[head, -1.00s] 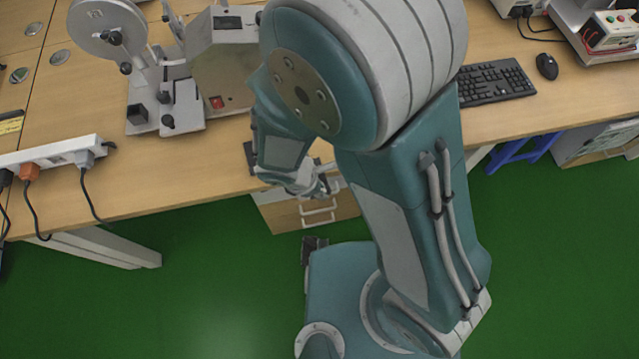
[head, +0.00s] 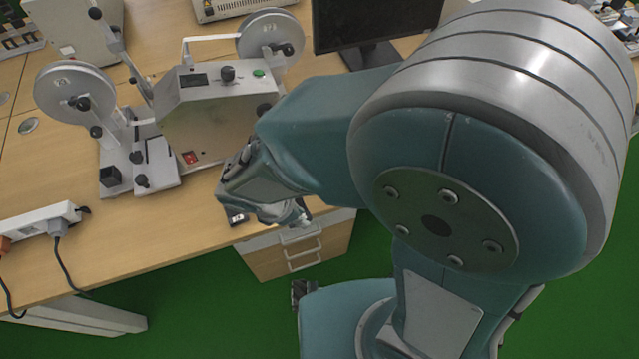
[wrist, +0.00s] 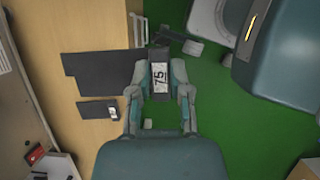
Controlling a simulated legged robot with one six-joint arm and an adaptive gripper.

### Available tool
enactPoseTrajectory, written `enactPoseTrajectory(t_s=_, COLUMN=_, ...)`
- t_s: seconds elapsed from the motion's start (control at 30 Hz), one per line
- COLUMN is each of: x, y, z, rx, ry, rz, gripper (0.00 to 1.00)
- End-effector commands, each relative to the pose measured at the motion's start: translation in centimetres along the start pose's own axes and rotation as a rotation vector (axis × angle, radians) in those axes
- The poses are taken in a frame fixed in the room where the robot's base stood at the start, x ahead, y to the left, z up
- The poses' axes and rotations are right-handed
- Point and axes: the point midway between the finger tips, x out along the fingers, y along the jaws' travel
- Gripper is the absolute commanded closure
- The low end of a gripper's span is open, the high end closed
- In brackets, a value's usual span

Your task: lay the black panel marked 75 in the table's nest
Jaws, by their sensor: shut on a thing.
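My gripper (wrist: 160,82) is shut on the black panel marked 75 (wrist: 159,77); its white label shows between the two fingers in the wrist view. The fingers are beyond the table's front edge, with green floor around them. A wide dark flat shape with a stepped outline (wrist: 98,74) lies to the left, across the wooden table top (wrist: 87,25) and its edge; I cannot tell whether it is the nest or another part. In the head view my gripper (head: 292,214) is at the table's front edge, and the panel is not clearly visible there.
A small black piece with a white label (wrist: 98,109) lies at the table edge, also in the head view (head: 237,218). A grey reel machine (head: 215,115) stands behind my gripper. A power strip (head: 35,222) lies left, a monitor (head: 375,25) behind. Drawers (head: 300,250) hang below.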

Motion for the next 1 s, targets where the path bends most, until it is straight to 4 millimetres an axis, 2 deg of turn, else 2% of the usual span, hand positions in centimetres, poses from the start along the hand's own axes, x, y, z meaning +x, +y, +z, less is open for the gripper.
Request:
enactPoseTrajectory(t_s=0.37, x=0.3, y=0.3, z=0.3, rx=0.001, ry=0.000, rz=-0.003, gripper=1.00)
enactPoseTrajectory(t_s=0.8, x=6.6, y=6.1, z=5.1, rx=0.005, ry=0.001, rz=-0.005, gripper=1.00)
enactPoseTrajectory(t_s=1.0, x=10.3, y=7.8, z=5.5, rx=0.001, ry=0.000, rz=-0.005, gripper=1.00)
